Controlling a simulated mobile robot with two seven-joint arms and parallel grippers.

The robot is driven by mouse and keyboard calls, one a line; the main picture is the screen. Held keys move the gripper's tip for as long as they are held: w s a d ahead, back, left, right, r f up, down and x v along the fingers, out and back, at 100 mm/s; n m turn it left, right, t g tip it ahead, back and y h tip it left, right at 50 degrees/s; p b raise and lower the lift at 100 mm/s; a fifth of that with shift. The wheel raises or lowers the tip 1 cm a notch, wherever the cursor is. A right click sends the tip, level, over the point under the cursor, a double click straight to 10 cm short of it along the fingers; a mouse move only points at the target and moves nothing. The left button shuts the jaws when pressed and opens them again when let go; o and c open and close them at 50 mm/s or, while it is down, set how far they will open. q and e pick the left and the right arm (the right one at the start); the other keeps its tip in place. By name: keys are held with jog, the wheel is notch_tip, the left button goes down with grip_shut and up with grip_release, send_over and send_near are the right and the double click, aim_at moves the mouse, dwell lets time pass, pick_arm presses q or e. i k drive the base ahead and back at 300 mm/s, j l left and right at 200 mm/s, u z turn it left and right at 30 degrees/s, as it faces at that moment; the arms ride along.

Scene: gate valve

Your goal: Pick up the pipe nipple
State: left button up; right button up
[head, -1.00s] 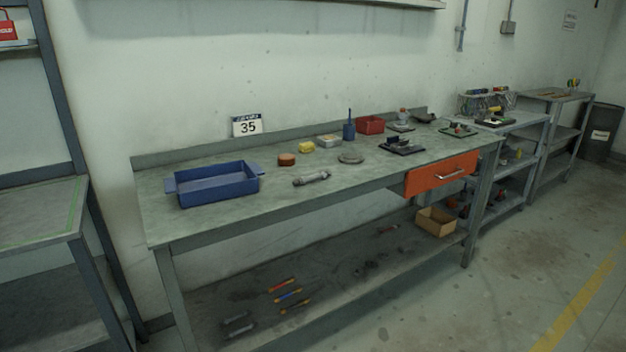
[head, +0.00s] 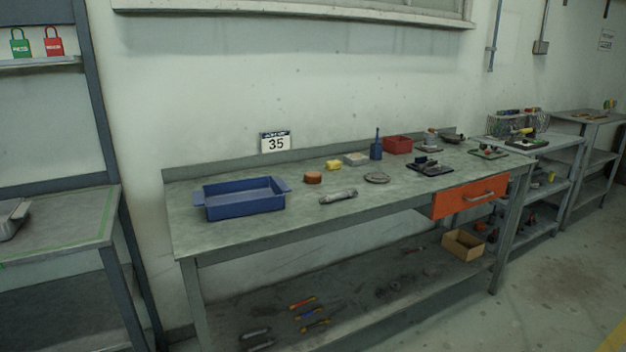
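A short grey metal pipe piece (head: 338,197), which looks like the pipe nipple, lies on its side near the front edge of the grey-green workbench (head: 240,233). It is to the right of a blue tray (head: 243,205) and apart from it. Neither of my grippers shows in the head view.
On the bench are an orange-brown round piece (head: 313,177), a yellow block (head: 333,165), a grey disc (head: 377,178), a blue bottle (head: 376,148) and a red bin (head: 397,145). An orange drawer (head: 469,197) hangs under the right half. Floor shows at the lower right.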

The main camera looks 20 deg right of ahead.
aim_at(350, 194)
jog(key=i+l+u, duration=0.1)
jog(key=l, duration=0.2)
jog(key=i+l, duration=0.2)
jog(key=l, duration=0.15)
jog(key=i+l+u, duration=0.15)
jog(key=l, duration=0.2)
jog(key=i+l+u, duration=0.1)
jog(key=l, duration=0.25)
jog(key=i, duration=0.05)
